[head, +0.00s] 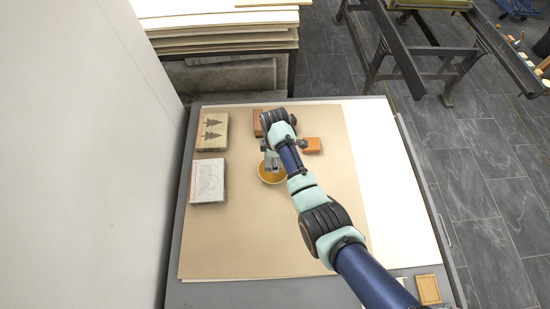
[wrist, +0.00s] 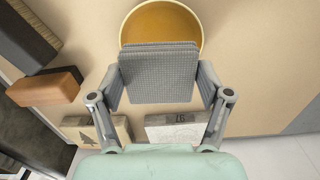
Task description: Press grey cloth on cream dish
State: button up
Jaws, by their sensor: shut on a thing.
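The cream dish (head: 272,179) is round with an amber inside and sits on the tan sheet, just below my gripper in the head view. My gripper (wrist: 160,82) is shut on the grey cloth (wrist: 160,66), a textured square pad held between both fingers. The cloth overlaps the near part of the dish in the wrist view. I cannot tell whether it touches the dish. In the head view my gripper (head: 271,163) is over the dish's far side, and the arm hides part of the area.
Two pale blocks, one with tree prints (head: 213,132) and one with a line drawing (head: 208,181), lie to the left. A brown block (head: 258,122) and an orange-brown block (head: 312,145) lie beyond the dish. The near tan sheet (head: 240,240) is clear.

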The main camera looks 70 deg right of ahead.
notch_tip(320, 180, down, 6)
jog(key=b, duration=0.5)
jog(key=shift+a+r, duration=0.1)
jog(key=shift+r, duration=0.15)
jog(key=shift+f, duration=0.55)
dwell(1.7)
notch_tip(320, 180, up, 7)
jog(key=p, duration=0.7)
jog(key=shift+r, duration=0.2)
jog(key=shift+f, duration=0.1)
